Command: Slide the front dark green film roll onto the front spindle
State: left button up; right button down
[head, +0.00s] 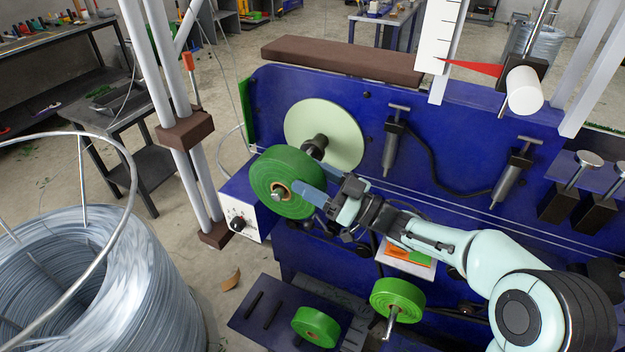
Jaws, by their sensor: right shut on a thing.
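The dark green film roll (272,170) hangs upright in front of the blue machine panel, its face turned toward the lower left. My right gripper (312,192) is shut on its right edge. A black hub (315,144) projects from a pale green disc (330,118) behind the roll, and the roll hides what lies in front of this hub. The roll's brown core (280,189) shows a small grey tip at its middle, which looks like a spindle end. I cannot tell how far the roll is around it. My left gripper is not in view.
A brighter green roll (397,299) sits on a lower rod, and another (317,327) is on the low bench. A white control box (240,219) is below left of the held roll. A large wire coil (95,285) fills the lower left. Two wires run across the panel.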

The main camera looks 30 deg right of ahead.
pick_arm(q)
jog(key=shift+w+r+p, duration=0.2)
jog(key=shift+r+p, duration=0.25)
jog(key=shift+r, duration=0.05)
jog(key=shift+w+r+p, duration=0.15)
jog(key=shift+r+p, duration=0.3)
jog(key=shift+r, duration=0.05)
pick_arm(e)
jog(key=shift+w+d+r, duration=0.1)
jog(key=shift+w+d, duration=0.75)
jog(key=shift+d, duration=0.25)
jog(key=shift+w+d, duration=0.85)
jog(key=shift+d, duration=0.25)
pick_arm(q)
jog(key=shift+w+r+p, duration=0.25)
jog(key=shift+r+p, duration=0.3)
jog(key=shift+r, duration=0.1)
pick_arm(e)
jog(key=shift+w+d, duration=0.9)
jog(key=shift+d, duration=0.25)
